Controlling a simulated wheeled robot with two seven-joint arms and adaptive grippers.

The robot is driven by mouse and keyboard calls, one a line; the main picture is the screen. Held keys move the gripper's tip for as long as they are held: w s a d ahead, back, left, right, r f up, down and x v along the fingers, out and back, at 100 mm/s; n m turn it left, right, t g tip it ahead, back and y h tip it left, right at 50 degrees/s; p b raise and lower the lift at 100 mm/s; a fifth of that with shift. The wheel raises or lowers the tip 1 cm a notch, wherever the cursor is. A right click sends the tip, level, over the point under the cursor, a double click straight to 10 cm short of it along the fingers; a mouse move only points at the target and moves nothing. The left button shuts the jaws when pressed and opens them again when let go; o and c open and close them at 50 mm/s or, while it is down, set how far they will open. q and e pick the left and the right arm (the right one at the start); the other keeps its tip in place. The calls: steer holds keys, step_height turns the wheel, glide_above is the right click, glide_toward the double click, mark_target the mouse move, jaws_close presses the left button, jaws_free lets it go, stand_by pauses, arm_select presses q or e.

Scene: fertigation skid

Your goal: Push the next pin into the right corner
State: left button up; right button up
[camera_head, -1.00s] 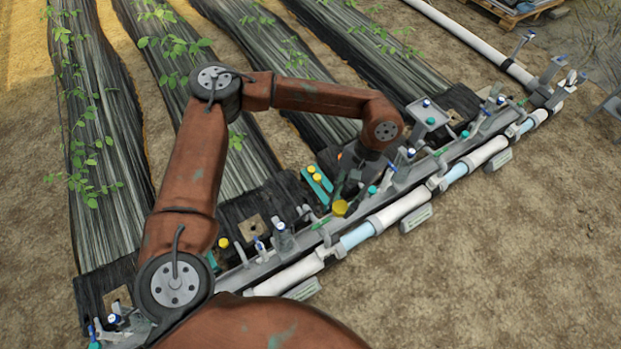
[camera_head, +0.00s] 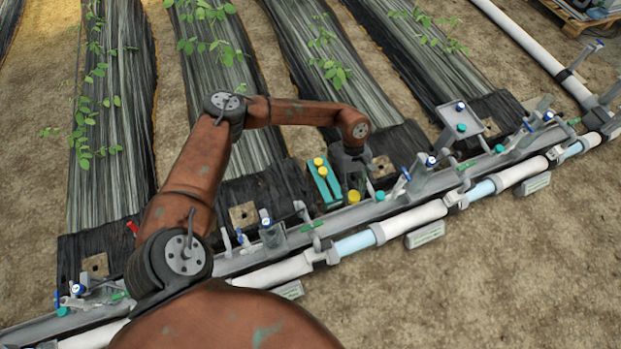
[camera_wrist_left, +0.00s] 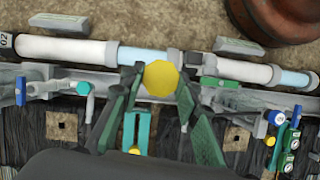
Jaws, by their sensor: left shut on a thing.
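My left gripper (camera_head: 353,184) is shut on a pin with a round yellow head (camera_wrist_left: 161,78), low over the back edge of the pipe skid. The yellow head faces the wrist camera between the two green-edged fingers; the pin's shaft is hidden. A teal holder (camera_head: 329,190) stands just left of the gripper, with two yellow pin heads (camera_head: 320,166) on it. Part of the holder also shows in the left wrist view (camera_wrist_left: 142,128). I cannot tell which corner the held pin is over or whether it touches anything. My right gripper is not in view.
Square tan plates with holes lie on the black sheets, one right of the gripper (camera_head: 381,168) and one to its left (camera_head: 243,214). Blue-topped valves and brackets (camera_head: 272,232) rise along the grey rail. The white and pale blue pipe (camera_head: 412,216) runs in front. Bare soil lies beyond it.

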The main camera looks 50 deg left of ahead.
arm_select(q)
steer(key=s+a+f+n+t+b, duration=0.1)
steer(key=a+f+n+t+b, duration=0.3)
steer(key=a+f, duration=0.8)
steer(key=s+a+f+n+b, duration=0.2)
steer(key=a+f+n, duration=0.5)
steer(key=a+f, duration=0.45)
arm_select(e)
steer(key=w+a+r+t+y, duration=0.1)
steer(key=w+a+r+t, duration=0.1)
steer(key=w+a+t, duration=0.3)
arm_select(q)
steer(key=shift+w+a+f+b, duration=0.15)
steer(key=shift+f+b, duration=0.85)
steer(key=shift+f, duration=1.4)
steer(key=shift+a+f+b, duration=0.1)
steer(key=shift+f+b, duration=0.9)
steer(key=shift+f, duration=1.4)
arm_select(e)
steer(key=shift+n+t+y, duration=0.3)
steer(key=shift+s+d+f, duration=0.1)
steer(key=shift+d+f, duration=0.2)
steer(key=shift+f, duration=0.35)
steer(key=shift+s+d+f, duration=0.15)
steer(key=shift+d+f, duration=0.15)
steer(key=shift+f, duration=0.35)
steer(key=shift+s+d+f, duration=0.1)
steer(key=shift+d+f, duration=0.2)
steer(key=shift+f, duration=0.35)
